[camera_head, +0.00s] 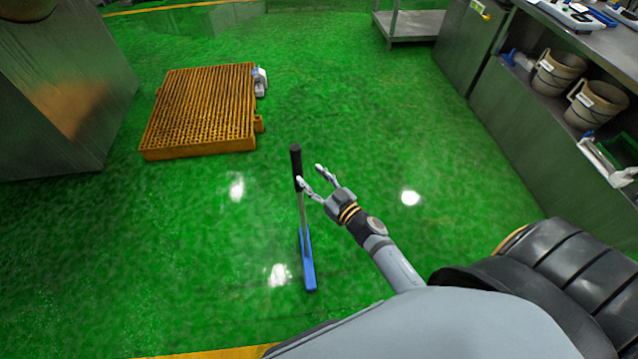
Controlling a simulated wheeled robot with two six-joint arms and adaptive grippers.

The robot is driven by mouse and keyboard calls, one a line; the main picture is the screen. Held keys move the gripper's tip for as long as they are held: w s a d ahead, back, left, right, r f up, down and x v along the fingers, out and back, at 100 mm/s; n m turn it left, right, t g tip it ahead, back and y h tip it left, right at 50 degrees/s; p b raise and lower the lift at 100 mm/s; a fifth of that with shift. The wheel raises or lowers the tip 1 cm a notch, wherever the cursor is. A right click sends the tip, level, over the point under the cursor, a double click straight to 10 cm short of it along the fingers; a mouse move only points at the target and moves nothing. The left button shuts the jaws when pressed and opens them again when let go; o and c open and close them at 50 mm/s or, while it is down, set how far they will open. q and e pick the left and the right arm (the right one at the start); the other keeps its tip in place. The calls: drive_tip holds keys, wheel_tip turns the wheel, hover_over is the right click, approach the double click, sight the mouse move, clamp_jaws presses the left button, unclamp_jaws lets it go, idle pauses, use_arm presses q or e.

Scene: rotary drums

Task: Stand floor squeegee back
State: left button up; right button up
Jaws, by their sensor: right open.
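The floor squeegee has a black handle (295,158), a thin grey shaft and a blue head (307,264). In the head view it is left of centre, with its handle up the picture and its blue head toward me. I cannot tell whether it stands upright, leans or lies on the green floor. My right gripper (310,175) is open beside the handle on its right. One fingertip overlaps the lower part of the handle in the picture; I cannot tell whether they touch. The other finger is apart to the right. My left gripper is not in view.
An orange slatted platform (205,105) lies on the floor at the upper left, near a steel cabinet (60,90). A steel counter (515,125) with buckets (557,72) on its shelf runs along the right. Green floor around the squeegee is clear.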

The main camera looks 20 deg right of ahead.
drive_tip(key=shift+b+v, duration=0.3)
drive_tip(key=shift+v, duration=1.3)
drive_tip(key=s+d+f+m+g+h, duration=0.1)
drive_tip(key=s+d+f+g+h, duration=0.2)
drive_tip(key=f, duration=0.7)
drive_tip(key=s+d+f+m+g+h, duration=0.1)
drive_tip(key=s+d+f+g, duration=0.1)
drive_tip(key=s+f, duration=0.6)
drive_tip(key=s+d+f+m+g+h, duration=0.1)
drive_tip(key=s+d+f+g, duration=0.15)
drive_tip(key=f, duration=1.05)
drive_tip(key=s+f+g, duration=0.4)
drive_tip(key=s+f, duration=0.2)
drive_tip(key=s, duration=0.6)
drive_tip(key=s+f+g, duration=0.4)
drive_tip(key=s+f, duration=0.3)
drive_tip(key=s, duration=0.5)
drive_tip(key=shift+d+g+h, duration=0.25)
drive_tip(key=shift+g+h, duration=0.1)
drive_tip(key=shift+h, duration=0.05)
drive_tip(key=shift+f, duration=0.1)
